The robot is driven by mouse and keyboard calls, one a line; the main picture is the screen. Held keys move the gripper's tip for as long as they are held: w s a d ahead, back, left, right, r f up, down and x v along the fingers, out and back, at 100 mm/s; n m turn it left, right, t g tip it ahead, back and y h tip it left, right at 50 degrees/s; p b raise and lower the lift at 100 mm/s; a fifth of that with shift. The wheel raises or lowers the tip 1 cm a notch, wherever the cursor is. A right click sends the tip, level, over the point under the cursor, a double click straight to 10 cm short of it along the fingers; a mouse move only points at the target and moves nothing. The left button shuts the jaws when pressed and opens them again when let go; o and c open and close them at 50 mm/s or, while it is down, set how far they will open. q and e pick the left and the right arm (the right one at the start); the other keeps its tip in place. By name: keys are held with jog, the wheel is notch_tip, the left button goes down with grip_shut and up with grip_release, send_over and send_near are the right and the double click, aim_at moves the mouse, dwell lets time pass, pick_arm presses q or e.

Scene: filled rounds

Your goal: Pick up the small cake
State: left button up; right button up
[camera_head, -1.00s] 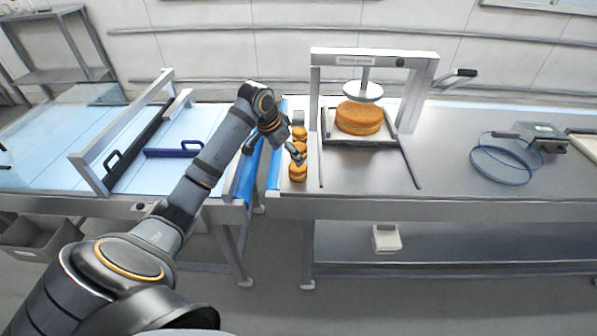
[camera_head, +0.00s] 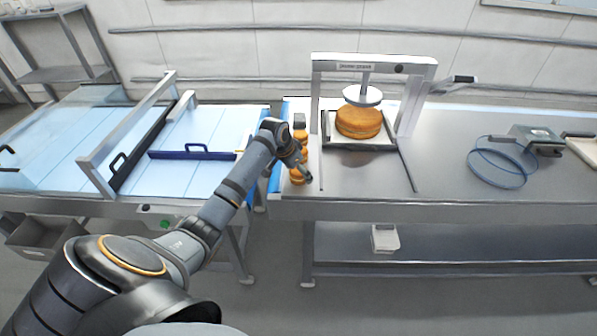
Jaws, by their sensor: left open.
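Several small golden-brown cakes stand in a row at the left end of the steel table (camera_head: 450,190). The nearest small cake (camera_head: 296,179) shows partly beside my gripper, and a farther one (camera_head: 300,136) shows just behind it. My left gripper (camera_head: 302,174) is open and reaches down over the near end of the row. The gripper and wrist hide part of the row. I cannot tell whether the fingers touch a cake. A large round cake (camera_head: 358,121) sits on the press under its round plate (camera_head: 362,95). My right gripper is out of view.
The grey press frame (camera_head: 316,85) stands just right of the row. To the left is a conveyor table with a metal gate (camera_head: 97,160) and a blue bar (camera_head: 190,155). A blue wire hoop (camera_head: 502,186) lies at right. The table between is clear.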

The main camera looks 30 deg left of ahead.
pick_arm(q)
jog(key=shift+w+f, duration=0.15)
jog(key=shift+f, duration=0.15)
jog(key=c, duration=0.9)
jog(key=shift+o, duration=0.3)
jog(key=shift+r, duration=0.1)
jog(key=shift+r+b, duration=0.3)
jog(key=shift+b, duration=0.1)
notch_tip(320, 180, up, 2)
jog(key=shift+r+b, duration=0.25)
jog(key=shift+b, duration=0.55)
jog(key=s+d+r+b, duration=0.3)
jog(key=s+d+r, duration=0.4)
jog(key=s+r, duration=0.3)
jog(key=shift+s+d+b, duration=0.25)
jog(key=shift+s+b, duration=0.05)
jog(key=shift+s, duration=0.7)
